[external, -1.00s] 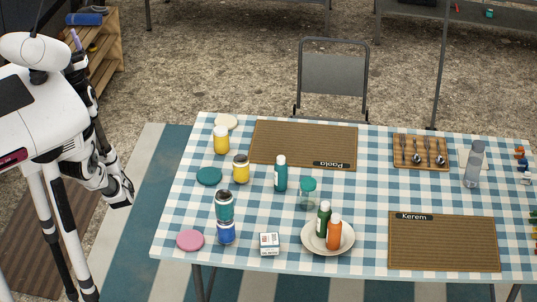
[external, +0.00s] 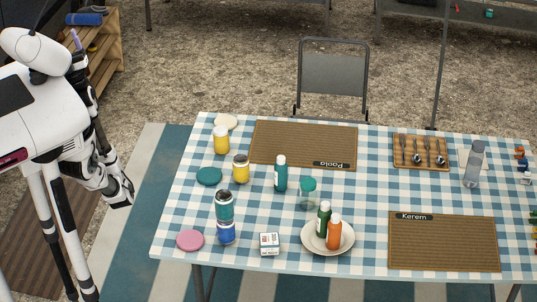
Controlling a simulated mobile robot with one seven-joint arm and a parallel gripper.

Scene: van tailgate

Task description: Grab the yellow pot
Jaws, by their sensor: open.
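Two yellow pots stand upright on the left part of the checkered table. One yellow pot (external: 221,140) is near the back left, by a cream disc. The other yellow pot (external: 240,169) has a dark rim and stands a little nearer the front, right of a teal disc. My gripper (external: 124,196) hangs left of the table's left edge, apart from both pots. It is open and empty; its fingers are small in this view.
Near the pots are the teal disc (external: 209,176), cream disc (external: 227,121), teal pot (external: 224,206), blue pot (external: 226,233), pink disc (external: 190,240) and green bottle (external: 280,173). A brown mat (external: 300,140) lies to their right. A plate (external: 314,247) holds two bottles.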

